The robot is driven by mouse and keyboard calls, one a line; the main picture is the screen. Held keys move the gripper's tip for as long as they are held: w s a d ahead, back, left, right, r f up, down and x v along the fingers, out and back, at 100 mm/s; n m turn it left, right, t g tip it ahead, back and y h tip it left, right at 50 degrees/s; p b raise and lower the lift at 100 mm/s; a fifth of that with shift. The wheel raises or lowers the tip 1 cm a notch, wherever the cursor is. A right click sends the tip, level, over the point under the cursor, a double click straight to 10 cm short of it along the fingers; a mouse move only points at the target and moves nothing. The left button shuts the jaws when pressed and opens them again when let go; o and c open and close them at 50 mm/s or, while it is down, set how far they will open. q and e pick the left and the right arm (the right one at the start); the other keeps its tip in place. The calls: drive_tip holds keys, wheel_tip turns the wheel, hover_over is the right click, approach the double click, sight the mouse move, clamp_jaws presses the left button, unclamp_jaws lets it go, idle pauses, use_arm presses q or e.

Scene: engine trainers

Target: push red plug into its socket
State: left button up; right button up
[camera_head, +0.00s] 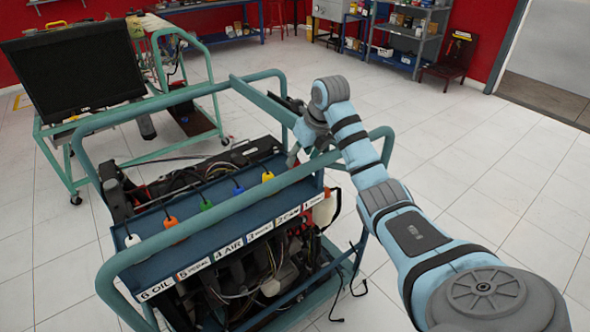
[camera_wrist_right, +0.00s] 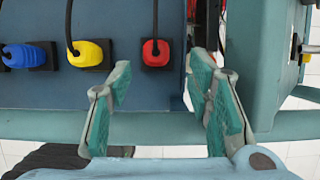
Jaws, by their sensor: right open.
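The red plug (camera_wrist_right: 155,52) shows in the right wrist view, at a black square socket (camera_wrist_right: 158,63) on the blue panel (camera_wrist_right: 105,100), with a dark cable running up from it. I cannot tell how deep it sits. My right gripper (camera_wrist_right: 160,84) is open and empty, its green-padded fingers apart on either side below the plug, not touching it. My left gripper is not in view.
The yellow plug (camera_head: 267,176) and blue plug (camera_head: 238,188) are beside it, with green, orange and white plugs further left. The trainer's teal tube frame (camera_head: 190,228) surrounds the panel and engine. A second stand with a monitor (camera_head: 75,65) is behind left. Floor right is clear.

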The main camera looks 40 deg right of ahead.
drive_tip(key=x, duration=0.5)
drive_tip(key=shift+w+a, duration=0.2)
drive_tip(key=shift+w, duration=0.15)
clamp_jaws()
